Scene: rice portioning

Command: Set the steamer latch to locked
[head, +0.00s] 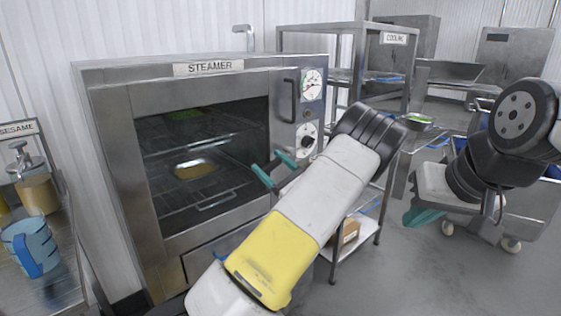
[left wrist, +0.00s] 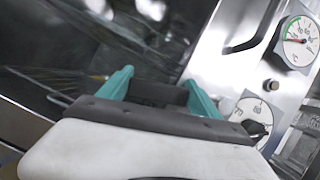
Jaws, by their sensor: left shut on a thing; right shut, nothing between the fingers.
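The steamer (head: 205,68) stands in the left half of the head view, with its windowed front facing me. A black upright handle (head: 290,100) is on its right side; it shows in the left wrist view (left wrist: 252,38) too. My left gripper (head: 274,169) is at the window's lower right, its teal fingers apart around something dark that I cannot clearly make out. The fingers also show in the left wrist view (left wrist: 158,92). I cannot tell the latch's setting. My right gripper (head: 425,216) is shut and empty, at the far right, away from the steamer.
A gauge (head: 312,84) and a dial (head: 306,138) are on the steamer's right panel. A pan (head: 195,167) sits inside on a rack. A blue jug (head: 30,246) stands at left. A cooling rack (head: 345,75) and a cart (head: 465,200) are to the right.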

